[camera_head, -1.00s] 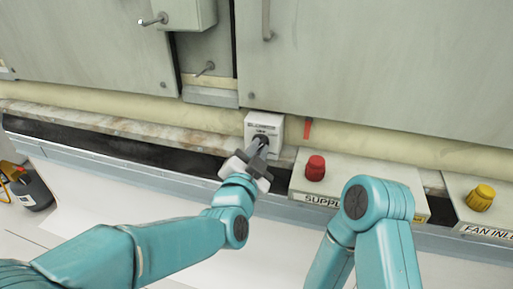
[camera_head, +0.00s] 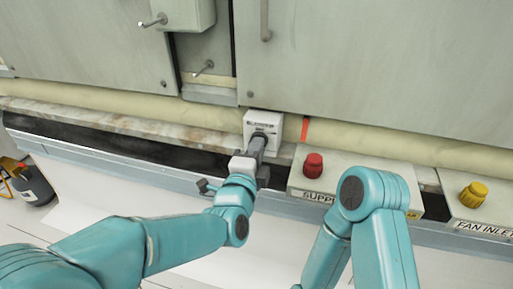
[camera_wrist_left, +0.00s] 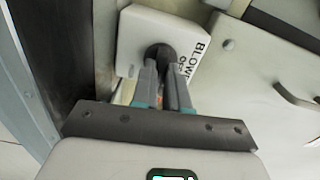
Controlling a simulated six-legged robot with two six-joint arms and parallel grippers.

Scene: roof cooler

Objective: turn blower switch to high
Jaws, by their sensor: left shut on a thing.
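The blower switch is a small white box (camera_head: 264,123) on the ledge below the cabinet panels. My left gripper (camera_head: 259,144) reaches up to the front of the box. In the left wrist view its two fingers (camera_wrist_left: 163,75) are shut on the black round knob (camera_wrist_left: 160,55). The fingers hide part of the knob, so its pointer setting cannot be read. My right arm is at the lower right, and its gripper is out of frame.
A box with a red knob (camera_head: 313,164) marked "SUPPL" stands right of the switch. A box with a yellow knob (camera_head: 473,195) marked "FAN INLE" is at the far right. A red strip (camera_head: 305,128) hangs beside the switch.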

